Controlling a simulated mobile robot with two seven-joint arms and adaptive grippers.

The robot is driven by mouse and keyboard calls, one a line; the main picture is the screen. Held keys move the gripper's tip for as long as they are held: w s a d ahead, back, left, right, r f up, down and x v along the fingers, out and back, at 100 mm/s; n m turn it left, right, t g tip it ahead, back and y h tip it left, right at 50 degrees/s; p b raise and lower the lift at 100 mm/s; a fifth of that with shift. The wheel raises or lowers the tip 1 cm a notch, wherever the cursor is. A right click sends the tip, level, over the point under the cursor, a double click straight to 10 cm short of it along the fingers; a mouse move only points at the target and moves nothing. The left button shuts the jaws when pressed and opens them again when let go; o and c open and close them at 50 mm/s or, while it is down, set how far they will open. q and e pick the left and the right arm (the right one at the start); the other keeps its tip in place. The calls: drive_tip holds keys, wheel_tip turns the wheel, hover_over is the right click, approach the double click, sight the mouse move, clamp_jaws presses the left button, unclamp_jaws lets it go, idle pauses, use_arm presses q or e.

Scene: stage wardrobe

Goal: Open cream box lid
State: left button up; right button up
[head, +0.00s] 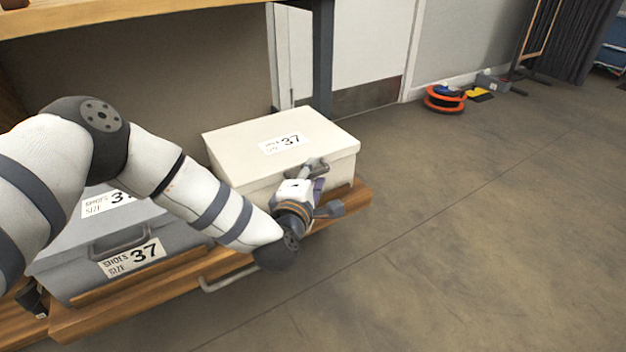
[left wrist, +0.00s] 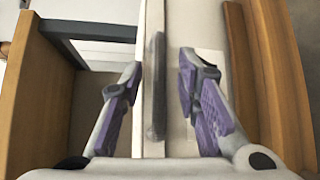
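The cream box (head: 235,150) stands on a wooden shelf in the head view, its lid down and a label with 37 on top. A grey handle (left wrist: 155,88) shows in the left wrist view along the box's front. My left gripper (head: 318,178) is at the box's front face in the head view. In the left wrist view its purple-padded fingers (left wrist: 160,68) are spread, one on each side of the handle, with a gap visible on both sides. My left arm hides part of the box's lower front. My right gripper is not in view.
A grey box (head: 70,270) labelled SHOES SIZE 37 stands left of the cream box, partly behind my arm. The wooden shelf (head: 100,320) has a metal pull (head: 228,278) on its front. An orange reel (head: 444,98) lies far back. The floor at right is clear.

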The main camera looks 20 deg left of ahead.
use_arm(q)
clamp_jaws()
drive_tip(key=shift+r, duration=0.15)
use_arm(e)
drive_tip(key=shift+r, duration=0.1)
